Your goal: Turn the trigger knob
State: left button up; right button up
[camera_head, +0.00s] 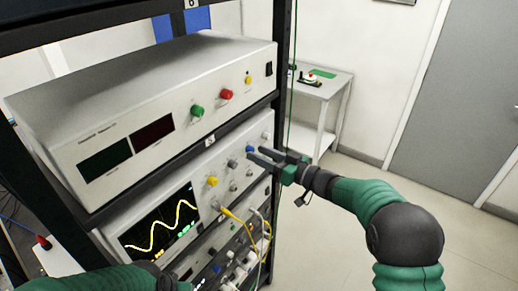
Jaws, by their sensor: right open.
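The oscilloscope (122,233) sits in the rack, with a wave on its screen and several knobs to the right of it. They include a yellow knob (212,181), a blue knob (250,149) and small grey ones. I cannot read which is the trigger knob. My right gripper (256,153) reaches in from the right. It is open, with its dark fingertips close to the blue knob; I cannot tell whether they touch it. My left arm shows at the bottom left, but its gripper is not clearly in view.
A power supply (94,112) with green, red and yellow terminals sits on the shelf above. Yellow and white cables (245,222) hang below the oscilloscope's knobs. The black rack post (284,60) stands behind my gripper. A small table (327,90) stands at the back; the floor to the right is clear.

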jog(key=shift+w+a, duration=0.25)
jog(key=shift+a, duration=0.25)
grip_shut()
jog(key=n+b, duration=1.6)
jog(key=shift+f+n, duration=0.2)
jog(key=shift+n, duration=0.2)
jog(key=shift+b, duration=0.3)
